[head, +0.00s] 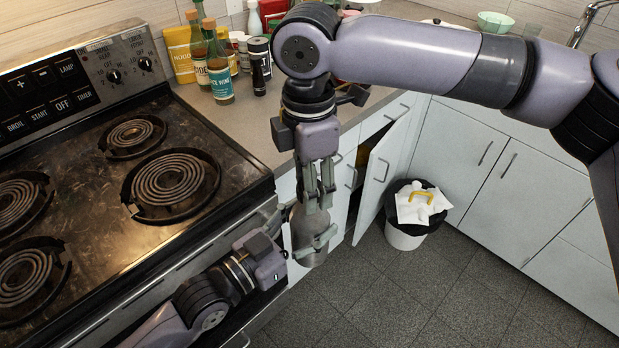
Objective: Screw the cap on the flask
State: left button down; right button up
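A grey flask (307,222) hangs in front of the stove and counter edge. My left gripper (312,240) reaches in from the lower left and is shut on the flask's side, holding it off the floor. My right gripper (319,196) points down from above, with its fingertips right at the top of the flask. Its two fingers are close together with a narrow gap. The cap cannot be made out; the fingers hide the flask's mouth, so I cannot tell what is between them.
A coil stove (90,215) fills the left. Bottles (217,70) and packages stand on the counter (255,112). A cabinet door (378,180) stands open behind the grippers. A waste bin (405,236) stands on the floor. Floor at the lower right is clear.

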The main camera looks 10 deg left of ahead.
grip_shut()
dwell(0.3)
jog(key=shift+o, duration=1.9)
grip_release()
jog(key=shift+r, duration=0.1)
notch_tip(320, 180, up, 12)
jog(key=shift+w+f, duration=0.1)
jog(key=shift+a, duration=0.1)
